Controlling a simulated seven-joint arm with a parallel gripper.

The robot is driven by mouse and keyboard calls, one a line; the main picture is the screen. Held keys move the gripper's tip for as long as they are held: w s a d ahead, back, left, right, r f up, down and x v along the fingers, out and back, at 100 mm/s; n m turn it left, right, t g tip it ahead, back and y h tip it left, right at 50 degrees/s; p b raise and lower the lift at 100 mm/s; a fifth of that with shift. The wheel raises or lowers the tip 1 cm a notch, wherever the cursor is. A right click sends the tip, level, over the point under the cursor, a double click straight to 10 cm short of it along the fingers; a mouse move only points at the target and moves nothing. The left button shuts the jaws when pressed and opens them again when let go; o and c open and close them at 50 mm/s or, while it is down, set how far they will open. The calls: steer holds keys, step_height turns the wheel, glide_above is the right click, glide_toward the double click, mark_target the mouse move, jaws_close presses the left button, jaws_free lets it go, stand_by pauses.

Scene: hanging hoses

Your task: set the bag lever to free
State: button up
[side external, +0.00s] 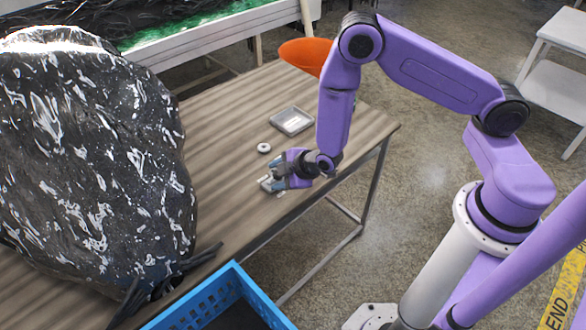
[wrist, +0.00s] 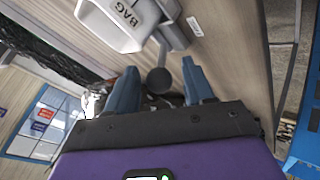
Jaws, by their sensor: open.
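In the wrist view, a white piece marked BAG (wrist: 124,14) is at the top, beside a grey fitting (wrist: 172,32). A dark round knob (wrist: 158,81), which looks like the lever's end, shows below the fitting. My gripper (wrist: 160,70) is open, with one blue finger on each side of the knob. I cannot tell whether either finger touches it. A small white label (wrist: 194,26) is right of the fitting; its text is too small to read. In the side view my gripper (side external: 271,184) is low over the table's near edge and hides most of the lever.
A large black, white-flecked bag (side external: 95,150) fills the left of the table (side external: 225,125). A blue crate (side external: 215,300) stands below the front edge.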

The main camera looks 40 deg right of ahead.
steer(key=v, duration=1.7)
